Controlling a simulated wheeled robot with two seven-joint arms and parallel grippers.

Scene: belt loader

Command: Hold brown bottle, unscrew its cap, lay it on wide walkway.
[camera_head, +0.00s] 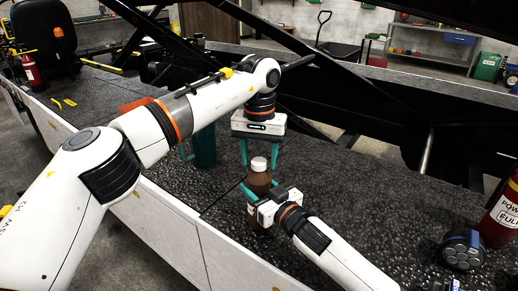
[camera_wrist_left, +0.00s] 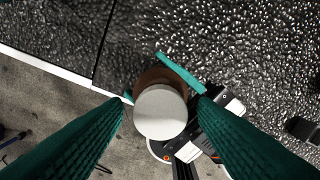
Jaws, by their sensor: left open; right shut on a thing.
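The brown bottle (camera_head: 259,184) stands upright near the front edge of the wide dark walkway (camera_head: 350,195), with its white cap (camera_head: 258,164) on top. My right gripper (camera_head: 257,192) is shut on the bottle's body from the right. My left gripper (camera_head: 260,154) points down, open, with its teal fingers on either side of the cap. In the left wrist view the cap (camera_wrist_left: 160,111) sits between the two open fingers, apart from both. The brown bottle body (camera_wrist_left: 162,76) shows behind it, and a teal right-gripper finger lies beside it. The bottle's base is mostly hidden.
A red bottle-shaped container (camera_head: 502,215) and a dark round lamp-like object (camera_head: 462,249) stand at the right of the walkway. A teal object (camera_head: 204,147) stands behind my left arm. Black beams cross behind the walkway. The walkway's white front edge drops to the floor.

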